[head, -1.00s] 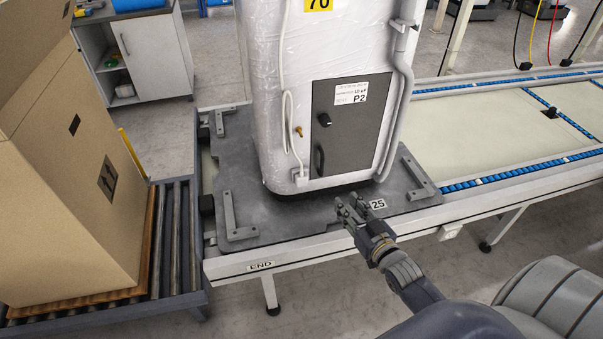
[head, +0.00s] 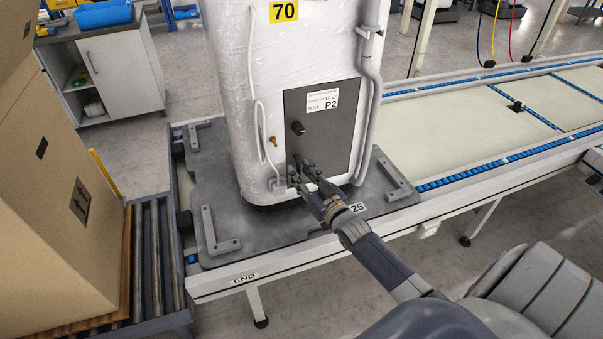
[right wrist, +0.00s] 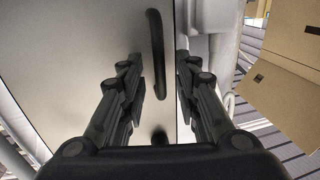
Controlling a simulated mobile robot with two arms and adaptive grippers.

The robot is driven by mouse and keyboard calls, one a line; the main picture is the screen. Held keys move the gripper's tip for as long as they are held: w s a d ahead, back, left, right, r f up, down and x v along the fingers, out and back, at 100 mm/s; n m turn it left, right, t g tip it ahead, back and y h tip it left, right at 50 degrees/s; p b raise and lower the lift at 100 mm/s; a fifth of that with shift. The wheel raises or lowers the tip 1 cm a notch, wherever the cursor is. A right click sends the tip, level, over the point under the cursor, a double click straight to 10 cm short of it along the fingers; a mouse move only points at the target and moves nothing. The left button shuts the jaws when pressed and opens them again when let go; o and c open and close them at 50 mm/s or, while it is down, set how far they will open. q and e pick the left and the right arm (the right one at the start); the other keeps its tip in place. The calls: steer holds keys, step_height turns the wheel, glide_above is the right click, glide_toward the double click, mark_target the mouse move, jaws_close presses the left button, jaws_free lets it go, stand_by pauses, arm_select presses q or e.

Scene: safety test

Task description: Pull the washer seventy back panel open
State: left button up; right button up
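The washer (head: 225,90) stands upright in clear wrap with a yellow "70" label (head: 284,11). Its grey back panel (head: 340,120) looks shut and flat against it, with a P2 sticker, a dark round knob (head: 298,127) and a dark curved handle low down. My right gripper (head: 302,168) is at the panel's lower left, largely covering the handle in the head view. In the right wrist view the right gripper (right wrist: 160,78) is open, with the black handle (right wrist: 156,50) between its two fingers. I cannot tell whether they touch it. My left gripper is not in view.
The washer stands on a dark plate (head: 222,200) with corner brackets at the conveyor's END side. A large cardboard box (head: 60,190) is at the left on rollers (head: 150,250). The conveyor belt (head: 455,135) to the right is clear.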

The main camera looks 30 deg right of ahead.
steer(key=shift+w, duration=0.2)
jaws_close()
steer(key=shift+s, duration=0.1)
